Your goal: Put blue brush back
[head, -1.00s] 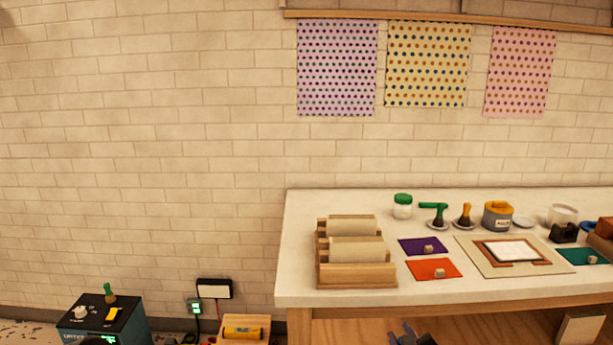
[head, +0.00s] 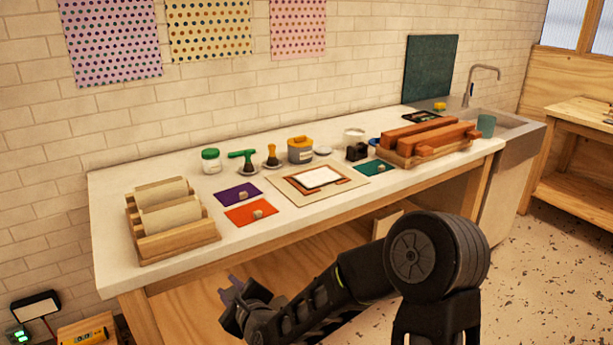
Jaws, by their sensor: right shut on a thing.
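My right gripper (head: 232,306) is low in front of the bench, below the height of its top. It is shut on a small bluish-purple thing (head: 236,284), of which only a part shows at its tips. It is too small to tell whether this is the blue brush. On the bench a green-handled brush (head: 243,158) and an amber-handled brush (head: 271,154) each stand in a small dish. No blue-handled brush shows clearly there. A pale round dish or lid (head: 323,150) lies to the right of them. My left gripper is out of view.
The bench (head: 120,195) holds a wooden rack with pale rolls (head: 165,207), a green-lidded jar (head: 211,161), a grey tin (head: 300,150), coloured sheets and reddish blocks (head: 425,138). A sink (head: 510,123) is at right. The bench's front edge lies above my gripper.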

